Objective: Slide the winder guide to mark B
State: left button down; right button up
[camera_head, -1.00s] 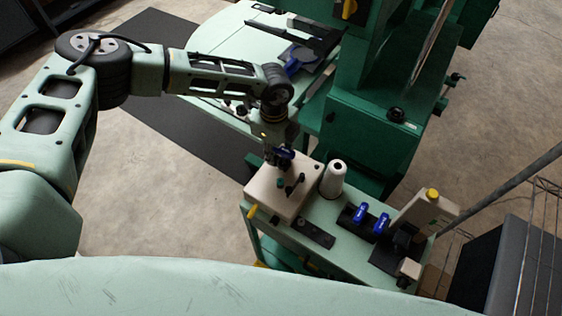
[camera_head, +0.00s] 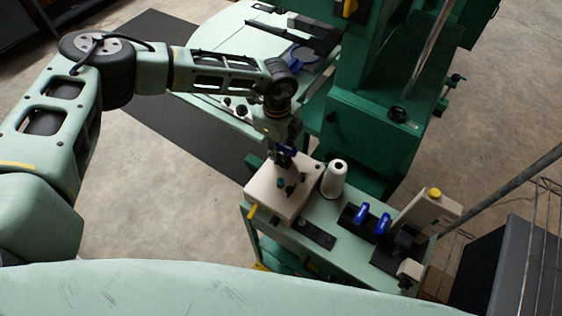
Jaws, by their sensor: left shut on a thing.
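A cream winder box (camera_head: 272,199) sits on the green bench at the centre, with small dark and green parts on its top and a yellow-tipped lever (camera_head: 251,211) at its left side. My left gripper (camera_head: 284,164) points down at the back of the box top and is shut on a small part there, apparently the winder guide. The gripper hides most of that part, and its outline is too small to tell. Mark B cannot be read in this view. My right gripper is not in view.
A white thread cone (camera_head: 335,180) stands just right of the box. Blue-handled parts (camera_head: 362,213) and a cream device with a yellow button (camera_head: 434,194) are further right. A tall green machine (camera_head: 370,135) rises behind. A dark strip (camera_head: 312,234) lies in front.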

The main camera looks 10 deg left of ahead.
pick_arm(q)
jog(key=shift+w+d, duration=0.2)
jog(key=shift+w, duration=0.15)
jog(key=shift+w+d+b, duration=0.1)
jog(key=shift+w+b, duration=0.1)
jog(key=shift+b, duration=0.25)
jog(key=c, duration=1.8)
grip_release()
jog(key=shift+o, duration=0.2)
notch_tip(320, 180, up, 6)
jog(key=p, duration=0.4)
